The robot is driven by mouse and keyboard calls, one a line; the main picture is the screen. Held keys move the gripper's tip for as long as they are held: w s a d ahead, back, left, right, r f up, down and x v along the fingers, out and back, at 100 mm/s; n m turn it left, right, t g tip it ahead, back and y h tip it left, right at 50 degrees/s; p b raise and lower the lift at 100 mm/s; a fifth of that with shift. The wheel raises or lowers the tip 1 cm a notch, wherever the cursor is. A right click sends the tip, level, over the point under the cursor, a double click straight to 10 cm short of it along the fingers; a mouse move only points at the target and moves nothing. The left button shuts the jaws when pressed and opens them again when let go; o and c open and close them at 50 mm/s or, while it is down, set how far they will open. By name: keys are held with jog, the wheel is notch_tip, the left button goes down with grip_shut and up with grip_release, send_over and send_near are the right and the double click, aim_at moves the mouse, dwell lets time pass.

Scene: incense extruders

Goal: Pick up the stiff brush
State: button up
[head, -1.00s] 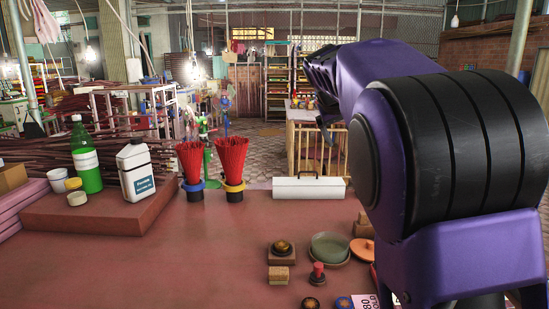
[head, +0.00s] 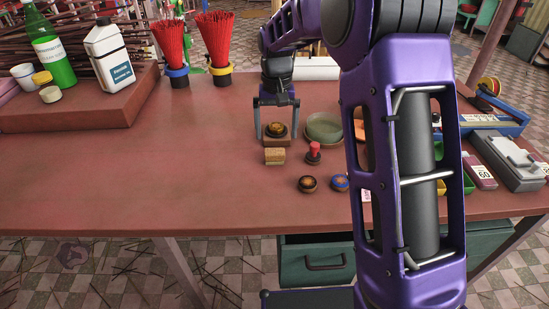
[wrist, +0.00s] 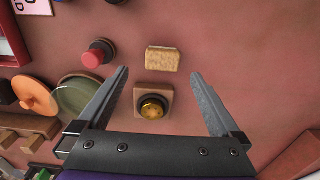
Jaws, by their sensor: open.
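A small tan block with a speckled face (head: 275,156) lies on the red-brown table. It looks like the stiff brush, but I cannot tell for sure. In the wrist view this block (wrist: 162,59) lies just beyond the fingertips, roughly centred between them. My gripper (head: 276,132) is open and empty, pointing down over the table just behind the block. In the wrist view my gripper (wrist: 160,75) has its fingers on either side of a square wooden base with a dark, brass-topped round piece (wrist: 152,106).
A green dish (head: 324,128) stands right of my gripper. A red-knobbed stamp (head: 314,152) and two small round pieces (head: 308,184) are nearby. Red incense bundles (head: 214,42) stand at the back. The table's left middle is clear.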

aim_at(275, 151)
jog(key=f, duration=0.4)
jog(key=f+b, duration=0.1)
jog(key=f, duration=0.3)
jog(key=shift+w+a, duration=0.1)
jog(key=shift+a, duration=0.1)
jog(key=shift+r, duration=0.1)
jog(key=c, duration=1.4)
jog(key=shift+o, duration=0.2)
notch_tip(275, 151, up, 10)
jog(key=shift+p, duration=0.75)
